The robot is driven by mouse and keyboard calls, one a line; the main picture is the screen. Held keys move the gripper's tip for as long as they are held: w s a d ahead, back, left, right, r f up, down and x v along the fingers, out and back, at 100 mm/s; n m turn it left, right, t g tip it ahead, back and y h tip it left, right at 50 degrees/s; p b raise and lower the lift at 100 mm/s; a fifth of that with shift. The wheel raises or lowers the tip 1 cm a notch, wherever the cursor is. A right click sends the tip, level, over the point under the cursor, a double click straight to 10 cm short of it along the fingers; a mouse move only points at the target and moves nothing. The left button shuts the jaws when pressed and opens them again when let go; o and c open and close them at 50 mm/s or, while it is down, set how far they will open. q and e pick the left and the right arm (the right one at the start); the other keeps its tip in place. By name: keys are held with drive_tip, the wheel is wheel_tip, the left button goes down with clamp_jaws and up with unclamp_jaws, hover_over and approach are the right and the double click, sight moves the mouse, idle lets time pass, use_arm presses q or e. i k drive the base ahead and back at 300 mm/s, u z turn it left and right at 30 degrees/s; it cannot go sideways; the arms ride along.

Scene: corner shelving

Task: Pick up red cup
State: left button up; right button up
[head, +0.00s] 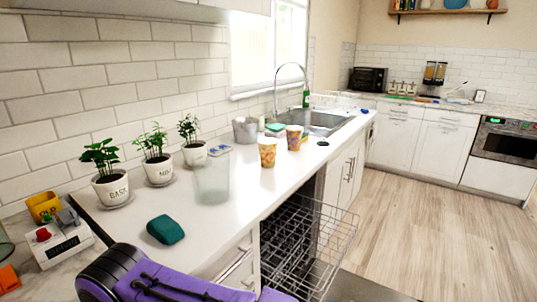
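No plainly red cup shows in the head view. Two patterned paper cups stand upright on the white counter near the sink: an orange and yellow one (268,153) in front and a darker, reddish-orange one (294,138) behind it. A yellow cup-like container (43,207) sits at the far left. A clear glass (211,181) stands nearer than the paper cups. Neither of my grippers is in view, so what they hold cannot be seen. A purple and black arm link at the bottom hides part of the counter front.
Three potted herbs (110,189) line the wall. A teal object (165,230) lies near the counter's front, and a white scale-like device (60,246) at left. An open dishwasher rack (310,245) juts out below the counter. The wooden floor (440,220) is clear at right.

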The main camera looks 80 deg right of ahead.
sight(267, 147)
drive_tip(key=z, duration=2.25)
